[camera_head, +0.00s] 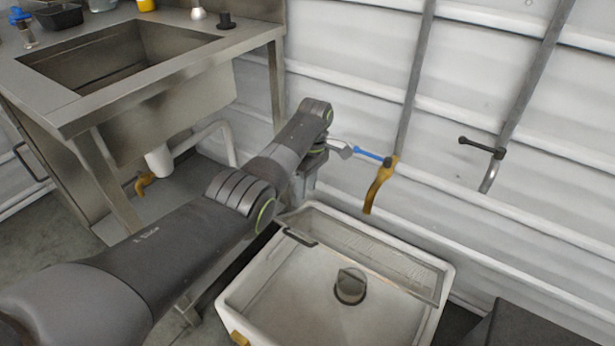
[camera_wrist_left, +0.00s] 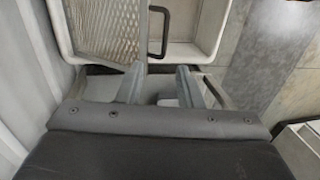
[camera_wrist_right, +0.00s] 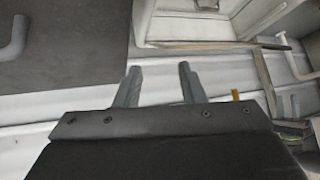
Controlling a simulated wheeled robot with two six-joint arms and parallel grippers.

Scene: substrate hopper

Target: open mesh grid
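The white hopper (camera_head: 235,292) stands on the floor at the lower centre of the head view. Its mesh grid (camera_head: 385,262) shows as a thin panel along the wall side; I cannot tell its tilt. A dark handle (camera_head: 300,237) is at the left end of the grid. In the left wrist view, the mesh grid (camera_wrist_left: 112,22) and black handle (camera_wrist_left: 165,32) lie ahead of my fingers. My left gripper (camera_head: 308,186) is beside the hopper's left end; its fingers (camera_wrist_left: 160,70) are open, empty and apart from the handle. My right gripper (camera_wrist_right: 160,70) is open and empty, outside the head view.
A metal sink table (camera_head: 90,105) stands at upper left. A pipe valve with a blue lever (camera_head: 372,154) and brass spout (camera_head: 379,186) is on the white wall behind the hopper. A second black-handled tap (camera_head: 482,147) is farther right. A dark box (camera_head: 530,325) is at lower right.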

